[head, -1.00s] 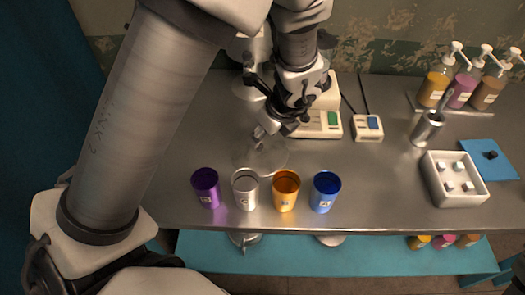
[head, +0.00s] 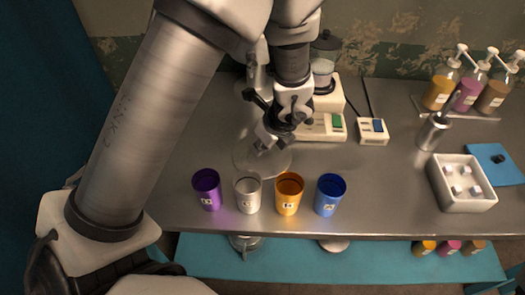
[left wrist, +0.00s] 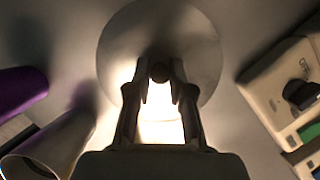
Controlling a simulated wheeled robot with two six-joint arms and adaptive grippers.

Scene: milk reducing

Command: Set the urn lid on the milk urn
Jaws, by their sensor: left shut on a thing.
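The urn lid (head: 243,160) is a round grey metal disc behind the row of cups in the head view. It also shows below the fingers in the left wrist view (left wrist: 200,45), with a small dark knob (left wrist: 159,72) at its middle. My left gripper (head: 263,146) points down over the disc, and its two fingers (left wrist: 160,92) are shut on the knob. Whether the lid touches the table is unclear. A pale vessel (head: 253,70) at the back is mostly hidden by my arm; I cannot tell whether it is the milk urn. My right gripper is not in view.
Purple (head: 207,190), silver (head: 248,194), orange (head: 288,195) and blue (head: 329,196) cups line the front edge. A grinder-like machine (head: 325,75), scale (head: 322,128) and small device (head: 372,131) stand behind. A white tray (head: 441,187) and pump bottles (head: 441,90) are at right.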

